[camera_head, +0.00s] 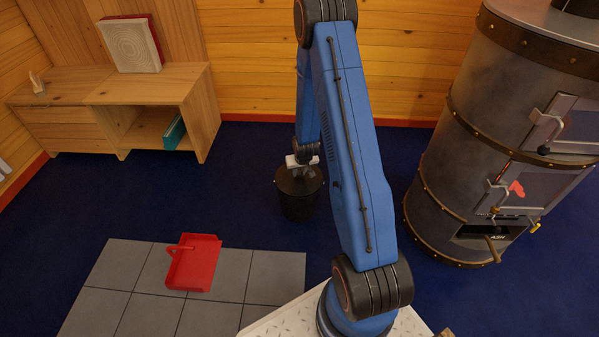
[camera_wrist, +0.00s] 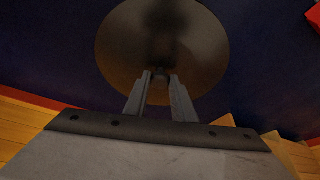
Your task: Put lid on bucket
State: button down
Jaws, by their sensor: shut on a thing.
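The dark bucket (camera_head: 300,207) stands on the blue floor behind my arm in the head view. The dark round lid (camera_head: 287,184) is level over its mouth; I cannot tell whether it rests on the rim or sits just above it. My gripper (camera_head: 304,172) points down at the lid's middle. In the wrist view my gripper (camera_wrist: 160,76) is shut on the lid's handle, which is mostly hidden between the fingers. The lid (camera_wrist: 204,50) fills the upper middle there and hides the bucket below.
A red dustpan (camera_head: 194,264) lies on grey floor tiles (camera_head: 115,265) at the front left. A wooden bench (camera_head: 88,92) with a framed panel (camera_head: 131,44) stands at the back left. A large metal stove (camera_head: 460,140) stands on the right. Blue floor is clear left of the bucket.

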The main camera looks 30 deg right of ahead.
jog(key=shift+f, duration=0.55)
jog(key=c, duration=1.4)
grip_release()
jog(key=v, duration=1.7)
jog(key=shift+r, duration=0.3)
